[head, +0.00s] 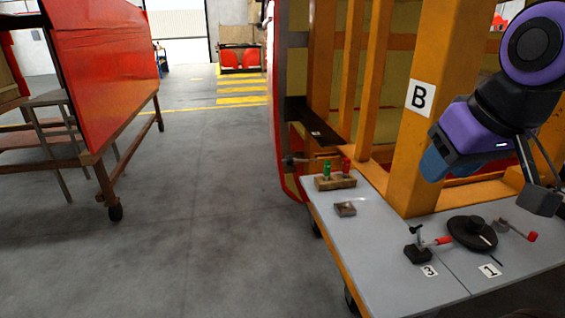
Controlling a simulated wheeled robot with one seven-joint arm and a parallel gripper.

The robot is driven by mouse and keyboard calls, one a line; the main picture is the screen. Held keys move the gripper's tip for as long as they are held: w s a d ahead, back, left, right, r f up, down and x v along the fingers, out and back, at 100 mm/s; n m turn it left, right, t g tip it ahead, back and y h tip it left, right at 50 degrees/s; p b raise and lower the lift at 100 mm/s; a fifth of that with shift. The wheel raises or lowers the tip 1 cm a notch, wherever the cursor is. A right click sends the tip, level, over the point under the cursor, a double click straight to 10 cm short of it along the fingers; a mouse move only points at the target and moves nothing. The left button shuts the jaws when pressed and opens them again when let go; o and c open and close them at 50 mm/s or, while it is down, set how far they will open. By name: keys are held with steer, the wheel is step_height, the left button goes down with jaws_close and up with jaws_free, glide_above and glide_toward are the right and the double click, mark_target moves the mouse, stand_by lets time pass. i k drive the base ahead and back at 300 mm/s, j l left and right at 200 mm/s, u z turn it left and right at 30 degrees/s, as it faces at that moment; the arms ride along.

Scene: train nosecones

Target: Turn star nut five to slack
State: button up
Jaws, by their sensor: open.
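No star nut marked five can be made out in the head view. Of my arm, the purple and black links show at the upper right. My gripper (541,198) seems to be the dark grey part at the right edge, only partly in view; it is open and no object shows in it. It hangs above the right part of the grey bench (375,245), apart from the fixtures. Beneath it are a black round disc with a knob (472,232) by label 1 and a red-handled crank (517,231). A black base with a red-handled lever (418,250) stands by label 3.
A wooden block (335,183) holds green and red pegs. A small metal box (345,209) lies before it. An orange post (418,150) marked B rises behind the bench. A red panel on a frame (105,70) stands left. The grey floor between (205,200) is clear.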

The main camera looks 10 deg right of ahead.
mark_target(290, 160)
steer(key=i+j, duration=0.1)
steer(key=j, duration=0.4)
steer(key=i+j+z, duration=0.15)
steer(key=j, duration=0.8)
steer(key=i+j+z, duration=0.1)
steer(key=j, duration=0.35)
steer(key=i+j+z, duration=0.15)
steer(key=i+j, duration=0.3)
steer(key=i+j+z, duration=0.1)
steer(key=i+j, duration=0.35)
steer(key=i+j+z, duration=0.15)
steer(key=i+j, duration=0.25)
steer(key=j, duration=0.2)
steer(key=i+j+z, duration=0.1)
steer(key=i+j, duration=0.5)
steer(key=i, duration=0.1)
